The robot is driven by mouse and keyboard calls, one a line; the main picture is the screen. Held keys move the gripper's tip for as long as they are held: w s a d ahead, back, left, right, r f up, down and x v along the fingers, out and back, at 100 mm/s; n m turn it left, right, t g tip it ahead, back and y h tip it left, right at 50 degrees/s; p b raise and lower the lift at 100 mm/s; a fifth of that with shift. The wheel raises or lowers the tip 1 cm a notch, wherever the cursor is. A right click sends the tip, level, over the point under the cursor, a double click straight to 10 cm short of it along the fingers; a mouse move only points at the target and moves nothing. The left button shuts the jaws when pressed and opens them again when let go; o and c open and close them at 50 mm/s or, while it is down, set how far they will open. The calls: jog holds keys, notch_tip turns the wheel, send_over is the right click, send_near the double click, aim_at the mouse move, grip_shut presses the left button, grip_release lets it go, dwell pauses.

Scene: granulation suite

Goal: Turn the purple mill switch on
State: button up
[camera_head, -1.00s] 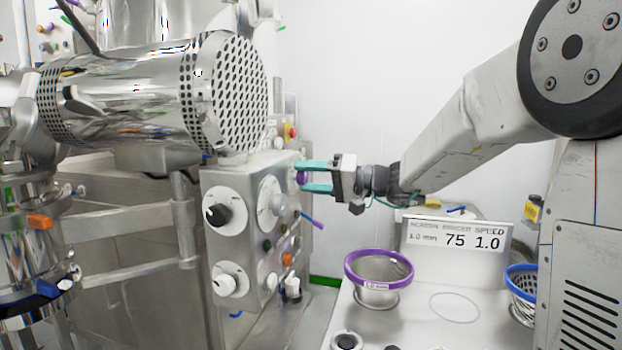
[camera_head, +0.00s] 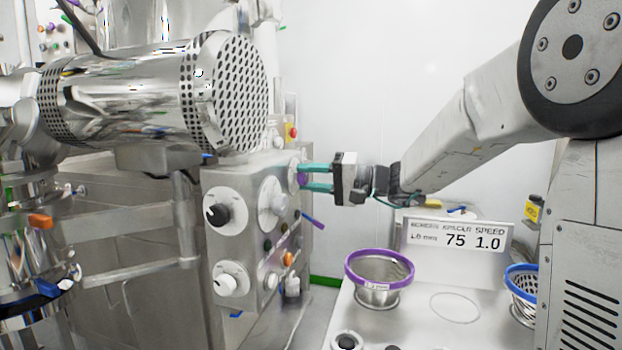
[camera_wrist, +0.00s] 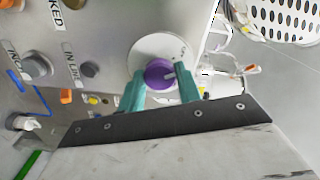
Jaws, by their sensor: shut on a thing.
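The purple mill switch (camera_wrist: 159,73) is a round knob with a pale pointer line on a white dial plate (camera_wrist: 144,48), on the steel control panel. In the wrist view my gripper (camera_wrist: 161,86) has its two teal fingers on either side of the knob, shut on it. In the head view the purple knob (camera_head: 302,179) shows small between the teal fingertips at the panel's right side. My gripper (camera_head: 305,177) reaches it from the right. The dial's lettering is too small to read, and the fingers hide part of the plate.
Other knobs, including a black one (camera_head: 218,214) and a white one (camera_head: 226,285), sit on the panel. A perforated motor cover (camera_head: 232,92) hangs above it. A purple lever (camera_head: 313,221) sticks out below my gripper. A bench with a purple-rimmed screen (camera_head: 379,270) stands at lower right.

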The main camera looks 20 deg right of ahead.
jog(key=m, duration=1.1)
jog(key=shift+m, duration=1.9)
jog(key=o, duration=1)
jog(key=v, duration=0.8)
